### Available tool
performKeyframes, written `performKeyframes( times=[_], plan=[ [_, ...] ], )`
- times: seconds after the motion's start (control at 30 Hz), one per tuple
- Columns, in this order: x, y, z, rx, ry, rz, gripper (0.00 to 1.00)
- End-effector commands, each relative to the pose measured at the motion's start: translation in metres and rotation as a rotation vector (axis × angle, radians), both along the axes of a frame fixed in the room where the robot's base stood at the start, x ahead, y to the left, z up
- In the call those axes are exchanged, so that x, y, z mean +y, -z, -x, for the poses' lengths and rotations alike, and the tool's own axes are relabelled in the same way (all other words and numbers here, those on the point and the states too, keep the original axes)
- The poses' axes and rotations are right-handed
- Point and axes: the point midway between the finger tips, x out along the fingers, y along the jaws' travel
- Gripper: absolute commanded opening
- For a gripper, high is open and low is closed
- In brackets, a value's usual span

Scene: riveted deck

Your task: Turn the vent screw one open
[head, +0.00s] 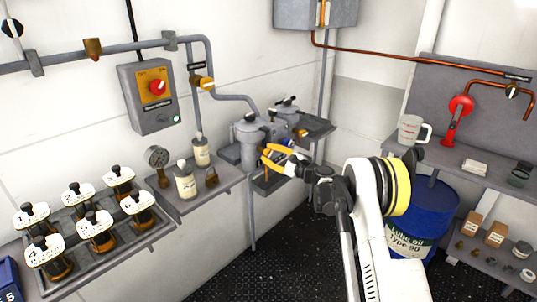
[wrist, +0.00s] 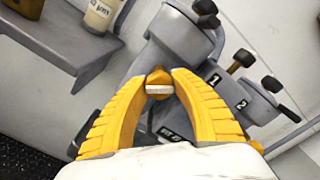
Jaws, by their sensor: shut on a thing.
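The vent screw (wrist: 159,87), a small brass-coloured piece with a pale bar across it, sits between my fingertips in the wrist view. My gripper (wrist: 160,80) has its two yellow fingers shut on it from both sides. The grey filter housing (wrist: 180,38) stands just beyond the fingers, with plates marked 1 and 2 to its right. In the head view my gripper (head: 269,157) is at the front of the grey twin housings (head: 249,140); the screw cannot be made out there.
A shelf (head: 205,193) with bottles, a gauge and a padlock is left of the housings. A tray (head: 95,249) of numbered sample jars is at the lower left. A blue oil drum (head: 424,215) stands right, behind my arm. The dark deck (head: 270,262) is clear.

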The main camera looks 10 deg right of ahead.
Motion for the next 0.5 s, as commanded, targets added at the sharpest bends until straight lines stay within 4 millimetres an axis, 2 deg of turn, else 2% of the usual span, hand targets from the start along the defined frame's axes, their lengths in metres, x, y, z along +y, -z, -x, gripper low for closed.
performKeyframes(
  times=[0.5],
  plan=[
    [-0.0009, -0.0005, -0.0004, -0.286, 0.001, 0.394, 0.0]
  ],
)
